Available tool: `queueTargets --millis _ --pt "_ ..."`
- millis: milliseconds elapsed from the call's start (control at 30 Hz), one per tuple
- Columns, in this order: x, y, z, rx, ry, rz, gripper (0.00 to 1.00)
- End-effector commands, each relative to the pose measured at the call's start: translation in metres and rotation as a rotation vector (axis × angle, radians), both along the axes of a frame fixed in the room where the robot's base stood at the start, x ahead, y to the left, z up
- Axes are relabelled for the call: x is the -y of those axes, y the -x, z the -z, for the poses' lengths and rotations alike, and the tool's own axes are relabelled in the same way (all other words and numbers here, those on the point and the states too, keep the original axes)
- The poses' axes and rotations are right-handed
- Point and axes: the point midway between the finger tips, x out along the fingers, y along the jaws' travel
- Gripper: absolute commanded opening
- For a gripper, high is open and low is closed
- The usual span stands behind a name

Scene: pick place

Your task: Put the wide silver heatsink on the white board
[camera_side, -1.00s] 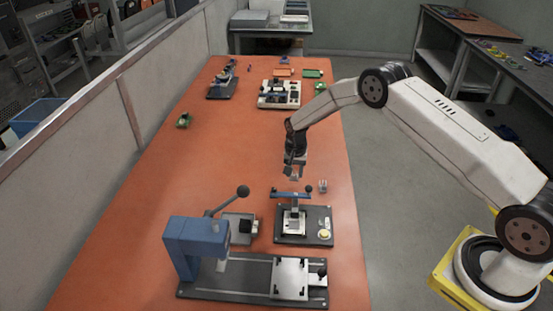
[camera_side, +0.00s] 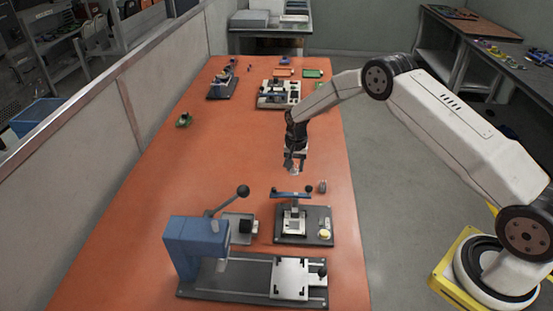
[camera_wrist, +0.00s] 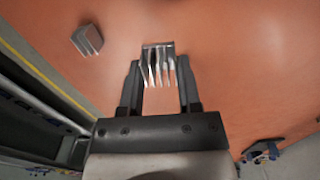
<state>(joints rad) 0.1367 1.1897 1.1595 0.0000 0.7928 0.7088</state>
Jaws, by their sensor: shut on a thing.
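My gripper (camera_side: 294,168) is above the orange table, shut on a silver finned heatsink. In the wrist view this heatsink (camera_wrist: 158,58) sits between the two fingertips with its fins showing. In the side view it is small and partly hidden by the fingers. A second, smaller-looking silver heatsink (camera_side: 322,187) rests on the table to the right of my gripper; it also shows at the upper left of the wrist view (camera_wrist: 88,40). A small white board (camera_side: 293,224) sits in a dark fixture with a blue bar, nearer the camera than my gripper.
A blue press (camera_side: 190,245) on a dark rail base stands at the front, with a lever device (camera_side: 240,228) behind it. A cream fixture (camera_side: 279,97) and a dark fixture (camera_side: 222,88) are at the back. The table's middle left is mostly clear.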

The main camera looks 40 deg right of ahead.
Motion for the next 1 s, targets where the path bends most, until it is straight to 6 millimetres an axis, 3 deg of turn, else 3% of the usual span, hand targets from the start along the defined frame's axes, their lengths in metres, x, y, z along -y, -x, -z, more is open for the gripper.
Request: queueTargets --millis 267,667,1000 --pt "0.0 -0.001 -0.024 0.004 0.0 0.0 0.01" --pt "0.0 -0.001 -0.113 0.005 0.001 0.0 0.01" --pt "-0.054 0.04 -0.107 -0.001 0.0 -0.026 0.01"
